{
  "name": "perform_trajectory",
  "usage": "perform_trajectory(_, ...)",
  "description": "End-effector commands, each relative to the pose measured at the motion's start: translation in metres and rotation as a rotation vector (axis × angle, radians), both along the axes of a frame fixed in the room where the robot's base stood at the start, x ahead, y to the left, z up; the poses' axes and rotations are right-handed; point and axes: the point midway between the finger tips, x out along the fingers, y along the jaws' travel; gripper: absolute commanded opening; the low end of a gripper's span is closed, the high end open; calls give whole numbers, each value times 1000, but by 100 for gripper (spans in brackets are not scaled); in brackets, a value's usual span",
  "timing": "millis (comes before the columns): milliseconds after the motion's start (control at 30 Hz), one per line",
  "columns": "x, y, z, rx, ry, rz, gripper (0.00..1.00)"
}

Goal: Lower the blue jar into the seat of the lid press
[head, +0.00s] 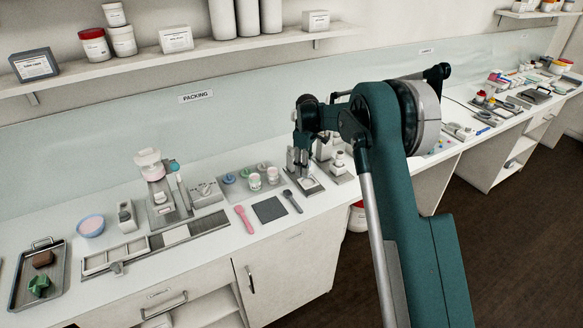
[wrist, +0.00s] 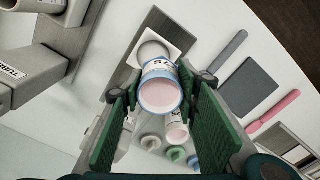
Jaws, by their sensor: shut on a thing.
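The blue jar (wrist: 160,92) has a blue rim, a white label and a pink top surface. My gripper (wrist: 159,88) is shut on it, with green finger pads on either side. In the wrist view the jar overlaps the edge of a grey round seat on a white square (wrist: 176,34), on a grey base plate that seems to be the lid press (wrist: 153,23). The jar's height above the seat cannot be told. In the head view my gripper (head: 297,162) is over that plate (head: 311,187), and I cannot make out the jar.
A dark mat (head: 270,209) lies between a pink spatula (head: 243,217) and a grey spatula (head: 291,201). A grey device (wrist: 20,85) stands close by at left in the wrist view.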

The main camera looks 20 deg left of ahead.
Motion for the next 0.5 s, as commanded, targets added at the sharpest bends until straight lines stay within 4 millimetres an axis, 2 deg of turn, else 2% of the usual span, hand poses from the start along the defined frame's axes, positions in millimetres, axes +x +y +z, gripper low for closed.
perform_trajectory(200, 9, -13, 1, 0, 0, 40, 18)
perform_trajectory(500, 10, -15, 0, 0, 0, 44, 18)
